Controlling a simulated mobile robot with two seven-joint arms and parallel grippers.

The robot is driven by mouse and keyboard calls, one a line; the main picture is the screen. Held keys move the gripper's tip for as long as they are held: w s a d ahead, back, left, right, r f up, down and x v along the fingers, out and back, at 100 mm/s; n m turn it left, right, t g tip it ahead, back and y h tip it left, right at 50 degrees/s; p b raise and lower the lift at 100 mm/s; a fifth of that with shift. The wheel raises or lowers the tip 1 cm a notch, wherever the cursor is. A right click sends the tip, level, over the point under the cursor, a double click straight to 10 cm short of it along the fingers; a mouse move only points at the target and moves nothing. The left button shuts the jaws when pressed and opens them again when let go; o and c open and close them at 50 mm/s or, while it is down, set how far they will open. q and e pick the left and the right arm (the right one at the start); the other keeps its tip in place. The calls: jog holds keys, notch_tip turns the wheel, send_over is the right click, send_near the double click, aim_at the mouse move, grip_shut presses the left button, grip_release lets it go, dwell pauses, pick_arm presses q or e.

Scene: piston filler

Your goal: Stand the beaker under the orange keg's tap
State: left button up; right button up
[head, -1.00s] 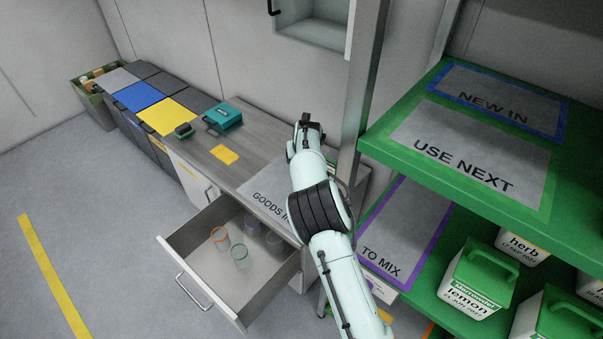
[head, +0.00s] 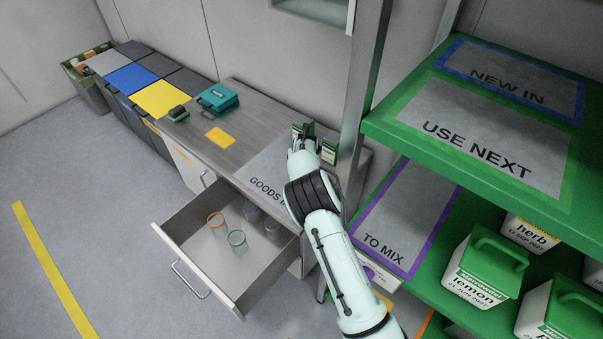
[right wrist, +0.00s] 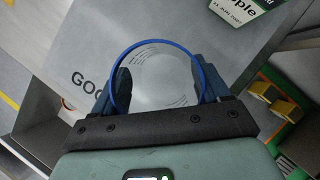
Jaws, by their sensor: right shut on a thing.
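A clear beaker with a blue rim (right wrist: 159,42) is in the right wrist view, seen from above. My right gripper (right wrist: 162,88) is shut on it, one dark finger on each side. In the head view my right arm reaches over the counter's grey goods-in mat (head: 262,172); the arm hides the beaker and the fingertips there. The orange keg and its tap cannot be made out in either view. My left gripper is out of view.
An open drawer (head: 178,228) holds beakers with orange (head: 215,219), green (head: 236,238) and purplish rims. A steel post (head: 362,95) and green shelves (head: 480,145) with labelled tubs (head: 487,270) are close on the right.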

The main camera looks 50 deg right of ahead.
jog(key=shift+f+b, duration=0.35)
jog(key=shift+f, duration=2.45)
jog(key=shift+f, duration=0.1)
jog(key=o, duration=1)
